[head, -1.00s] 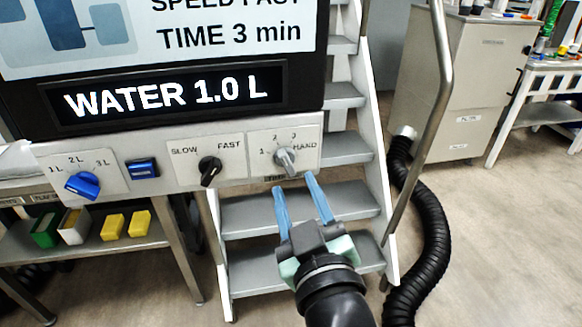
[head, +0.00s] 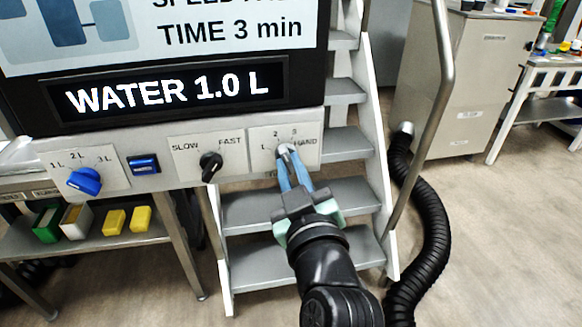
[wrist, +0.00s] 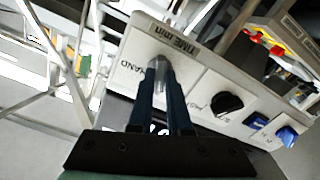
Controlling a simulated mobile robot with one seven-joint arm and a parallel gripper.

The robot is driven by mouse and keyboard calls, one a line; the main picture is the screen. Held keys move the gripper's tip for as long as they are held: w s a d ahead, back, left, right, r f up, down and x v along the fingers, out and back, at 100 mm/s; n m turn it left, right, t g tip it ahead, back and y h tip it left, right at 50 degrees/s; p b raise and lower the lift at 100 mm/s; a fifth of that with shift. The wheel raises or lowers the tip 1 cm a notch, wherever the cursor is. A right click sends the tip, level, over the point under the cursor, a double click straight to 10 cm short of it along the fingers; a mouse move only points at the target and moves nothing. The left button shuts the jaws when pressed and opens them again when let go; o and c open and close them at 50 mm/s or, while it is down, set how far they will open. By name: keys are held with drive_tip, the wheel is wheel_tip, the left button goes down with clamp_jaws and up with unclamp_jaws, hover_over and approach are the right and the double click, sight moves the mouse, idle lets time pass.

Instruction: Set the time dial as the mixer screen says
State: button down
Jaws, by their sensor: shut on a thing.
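The time dial (head: 286,149) is a grey knob on the right plate of the panel, with marks 1, 2, 3 and HAND around it. Its pointer direction is hard to tell behind my fingers. My gripper (head: 291,165) is shut on the dial, its two blue fingers reaching up to it from below. In the wrist view the fingers (wrist: 163,88) close on the grey dial (wrist: 157,70) beside the words HAND and TIME (min). The mixer screen (head: 230,30) reads TIME 3 min, and a lower display (head: 170,92) reads WATER 1.0 L.
Left of the time dial are the black SLOW/FAST knob (head: 211,163), a blue button (head: 144,165) and the blue water dial (head: 85,181). Metal steps (head: 345,142) with a handrail (head: 440,90) stand behind my arm. A black hose (head: 437,240) lies on the right.

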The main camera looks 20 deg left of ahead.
drive_tip(key=shift+m, duration=0.4)
drive_tip(key=m+p, duration=0.2)
drive_tip(key=m, duration=0.2)
drive_tip(key=shift+r+p, duration=0.1)
drive_tip(key=shift+p, duration=0.25)
drive_tip(key=shift+m+p, duration=0.85)
drive_tip(key=shift+m, duration=1.15)
drive_tip(key=c, duration=0.9)
unclamp_jaws()
drive_tip(key=shift+o, duration=0.2)
drive_tip(key=b+v, duration=0.1)
drive_tip(key=v, duration=1.2)
drive_tip(key=shift+b, duration=0.35)
